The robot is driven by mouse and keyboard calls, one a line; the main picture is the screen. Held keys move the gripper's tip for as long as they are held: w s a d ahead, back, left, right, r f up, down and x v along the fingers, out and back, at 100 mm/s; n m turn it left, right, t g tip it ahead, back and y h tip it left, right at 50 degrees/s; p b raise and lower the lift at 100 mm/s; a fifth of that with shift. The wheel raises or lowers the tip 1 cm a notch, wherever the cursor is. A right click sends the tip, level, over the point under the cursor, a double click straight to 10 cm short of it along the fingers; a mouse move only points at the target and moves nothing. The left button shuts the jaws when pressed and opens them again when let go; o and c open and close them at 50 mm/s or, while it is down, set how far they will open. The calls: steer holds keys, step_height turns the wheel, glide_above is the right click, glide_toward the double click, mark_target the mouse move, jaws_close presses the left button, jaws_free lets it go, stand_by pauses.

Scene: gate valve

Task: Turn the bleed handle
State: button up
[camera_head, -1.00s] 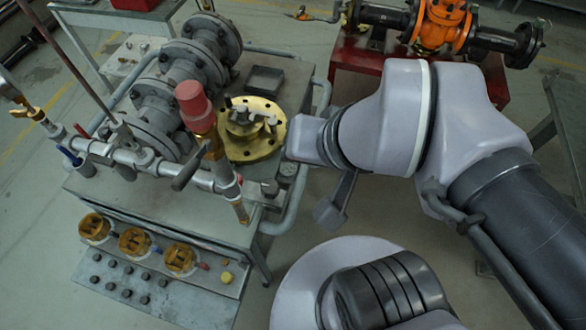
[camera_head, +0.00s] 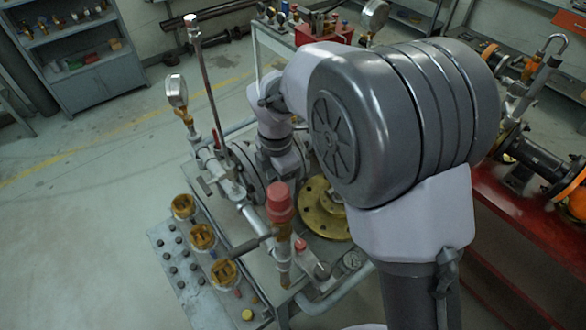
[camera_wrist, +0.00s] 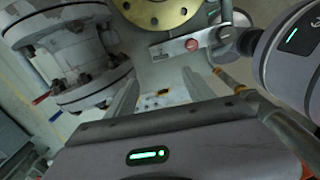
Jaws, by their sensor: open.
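The valve rig's pipe assembly (camera_head: 235,188) shows in the head view, with a small red handle (camera_head: 214,139) and a dark grey lever (camera_head: 249,246). I cannot tell which of these is the bleed handle. A red cap (camera_head: 279,203) tops a brass fitting beside the brass flange (camera_head: 321,212). My arm reaches over the rig to its far side; my fingertips cannot be made out there. In the wrist view my gripper (camera_wrist: 160,92) is open, its two fingers apart and nothing clearly held. A small red handle (camera_wrist: 41,98) shows at far left.
A grey bolted flange (camera_wrist: 90,75) is close left of my fingers in the wrist view. A tall rod (camera_head: 205,90) and pressure gauge (camera_head: 177,92) rise from the pipes. A red bench (camera_head: 490,215) stands right. Floor at left is clear.

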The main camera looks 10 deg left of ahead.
step_height(320, 180, down, 17)
steer(key=b, duration=0.5)
steer(key=shift+s+f+b, duration=0.1)
steer(key=shift+f+b, duration=0.05)
steer(key=shift+b, duration=0.15)
jaws_close()
